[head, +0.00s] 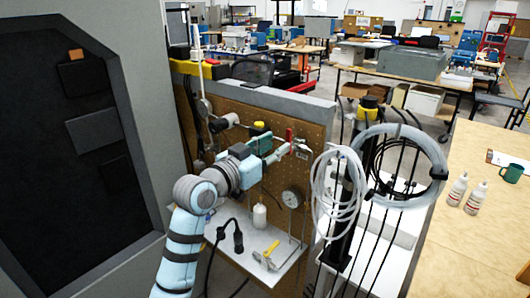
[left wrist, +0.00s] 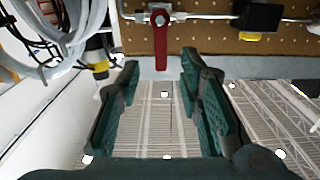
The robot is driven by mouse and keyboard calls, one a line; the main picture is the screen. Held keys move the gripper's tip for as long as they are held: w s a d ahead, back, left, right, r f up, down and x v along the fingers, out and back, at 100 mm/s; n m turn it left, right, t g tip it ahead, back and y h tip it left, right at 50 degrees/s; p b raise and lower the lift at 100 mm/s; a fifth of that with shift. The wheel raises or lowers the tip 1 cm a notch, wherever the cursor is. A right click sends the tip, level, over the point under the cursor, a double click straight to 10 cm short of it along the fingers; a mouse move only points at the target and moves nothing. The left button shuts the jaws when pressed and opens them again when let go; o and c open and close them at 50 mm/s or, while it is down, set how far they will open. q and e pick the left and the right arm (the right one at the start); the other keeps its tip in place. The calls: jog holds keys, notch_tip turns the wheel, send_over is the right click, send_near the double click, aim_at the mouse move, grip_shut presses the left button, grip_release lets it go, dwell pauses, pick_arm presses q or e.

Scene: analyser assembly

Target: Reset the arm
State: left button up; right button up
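My left arm reaches up from the bottom of the head view to the pegboard (head: 262,104). My left gripper (head: 287,151) is near a red valve handle (head: 290,137). In the left wrist view the green fingers of the left gripper (left wrist: 160,72) stand apart with nothing between them. My right gripper is in neither view.
A gauge (head: 292,198) and coiled tubing (head: 340,190) are to the right. A wooden table (head: 470,240) carries bottles and a green mug (head: 512,173). A grey cabinet stands left.

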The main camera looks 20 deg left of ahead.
pick_arm(q)
jog(key=v, duration=0.5)
jog(key=shift+s, duration=0.15)
